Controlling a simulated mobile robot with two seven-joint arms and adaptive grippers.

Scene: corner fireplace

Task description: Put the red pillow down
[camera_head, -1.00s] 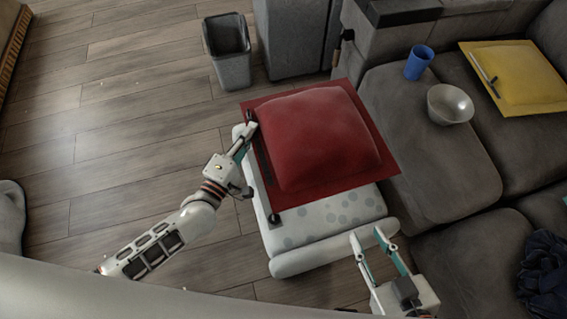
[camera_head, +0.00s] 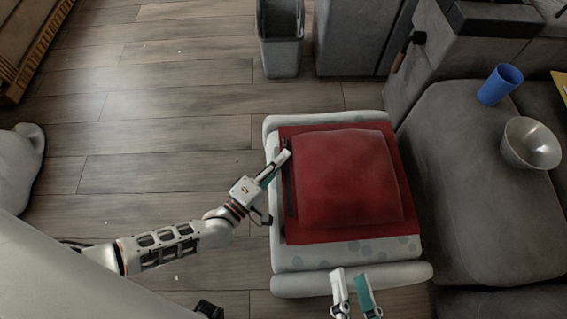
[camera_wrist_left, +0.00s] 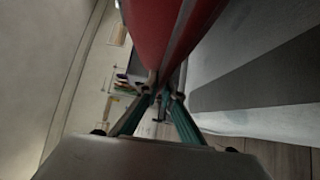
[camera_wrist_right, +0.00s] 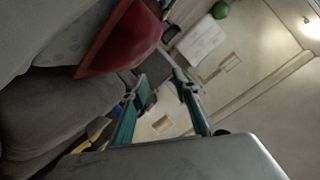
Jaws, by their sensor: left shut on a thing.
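The red pillow (camera_head: 347,182) lies flat over a white dotted padded seat (camera_head: 300,258), whose rim shows around it. I cannot tell whether it fully rests on the seat. My left gripper (camera_head: 281,162) is shut on the pillow's left edge. In the left wrist view the pillow (camera_wrist_left: 152,28) reaches to the closed fingertips (camera_wrist_left: 165,96). My right gripper (camera_head: 351,276) is open and empty near the seat's front roll. In the right wrist view its fingers (camera_wrist_right: 158,92) stand apart, with the pillow (camera_wrist_right: 122,40) beyond them.
A grey sofa (camera_head: 455,170) stands right of the seat, bearing a blue cup (camera_head: 499,85) and a metal bowl (camera_head: 530,143). A grey bin (camera_head: 281,45) and a grey cabinet (camera_head: 358,38) stand behind. The wooden floor (camera_head: 160,130) at left is clear.

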